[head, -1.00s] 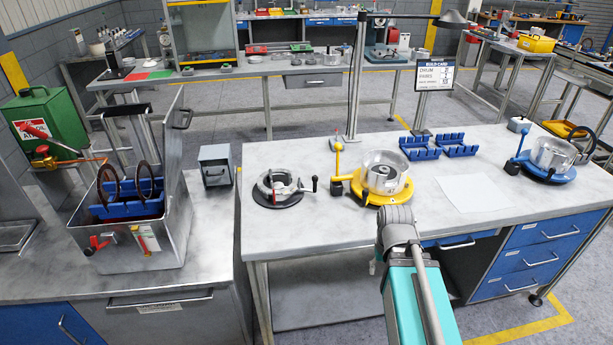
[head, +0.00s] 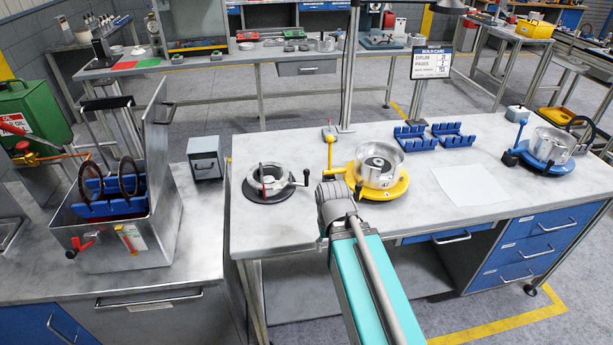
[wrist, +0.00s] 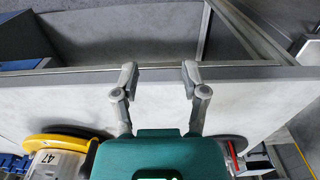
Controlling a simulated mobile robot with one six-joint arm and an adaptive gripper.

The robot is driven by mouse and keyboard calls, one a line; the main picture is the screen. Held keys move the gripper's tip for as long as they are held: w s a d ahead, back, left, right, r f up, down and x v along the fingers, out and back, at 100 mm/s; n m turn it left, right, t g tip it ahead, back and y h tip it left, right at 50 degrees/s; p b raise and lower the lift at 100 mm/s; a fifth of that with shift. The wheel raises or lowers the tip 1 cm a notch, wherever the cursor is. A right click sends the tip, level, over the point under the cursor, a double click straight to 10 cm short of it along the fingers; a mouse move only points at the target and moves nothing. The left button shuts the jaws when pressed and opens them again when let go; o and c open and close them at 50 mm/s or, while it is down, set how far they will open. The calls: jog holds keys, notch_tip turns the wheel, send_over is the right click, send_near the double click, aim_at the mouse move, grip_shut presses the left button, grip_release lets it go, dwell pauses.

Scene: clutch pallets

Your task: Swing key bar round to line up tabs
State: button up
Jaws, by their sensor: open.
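My gripper (wrist: 158,75) is open and empty in the wrist view, its two fingers apart over the pale bench top near its edge. In the head view my arm reaches over the bench and the fingers cannot be made out. A silver ring fixture on a round black base (head: 268,190) stands left of my arm, with a black-knobbed lever on its right side and a thin red upright piece. In the wrist view its black base (wrist: 236,142) is partly hidden beside my gripper body. I cannot tell which piece is the key bar or see any tabs clearly.
A yellow turntable (head: 385,192) bears a silver drum (head: 380,165) close to my arm. A blue turntable (head: 548,165) with another drum stands right. Blue racks (head: 412,138) and a white sheet (head: 470,185) lie between. A grey bin with blue racks (head: 140,240) stands left.

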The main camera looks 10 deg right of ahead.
aim_at(307, 176)
jog(key=shift+r, duration=0.1)
jog(key=shift+n, duration=0.6)
jog(key=w+r+p, duration=0.1)
jog(key=w, duration=0.1)
jog(key=w+r+p, duration=0.1)
jog(key=w, duration=0.2)
jog(key=w+a+r+p, duration=0.1)
jog(key=w+r+p, duration=0.1)
jog(key=shift+w+a, duration=0.1)
jog(key=shift+w, duration=0.05)
jog(key=w+r+n+p, duration=0.2)
jog(key=w+r+p, duration=0.3)
jog(key=w, duration=0.5)
jog(key=w+r+n+p, duration=0.2)
jog(key=w+r+p, duration=0.3)
jog(key=w, duration=0.6)
jog(key=shift+w+r+p, duration=0.3)
jog(key=shift+p, duration=0.1)
jog(key=shift+f, duration=0.1)
notch_tip(307, 176, down, 14)
jog(key=b, duration=1.4)
jog(key=shift+r, duration=0.2)
